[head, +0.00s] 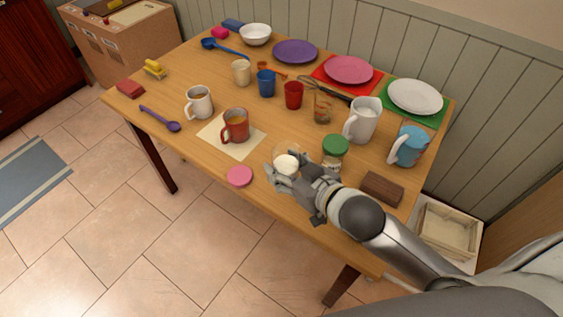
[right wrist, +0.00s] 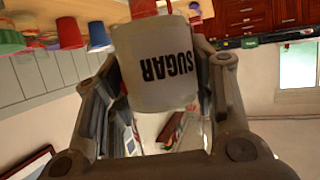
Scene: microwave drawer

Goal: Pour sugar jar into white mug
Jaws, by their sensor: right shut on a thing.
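The sugar jar (head: 286,164) is a small clear jar with white contents, near the table's front edge. In the right wrist view, the jar (right wrist: 155,65) carries a black SUGAR label, upside down in that picture. My right gripper (head: 284,169) is shut on the jar, with a finger on each side of it. My left gripper is not in view.
The red mug (head: 236,126) stands on a cream mat (head: 215,143) between jar and white mug. A pink disc (head: 239,176) lies left of the jar. A green-lidded jar (head: 334,150), white pitcher (head: 361,120) and brown block (head: 382,188) stand to the right.

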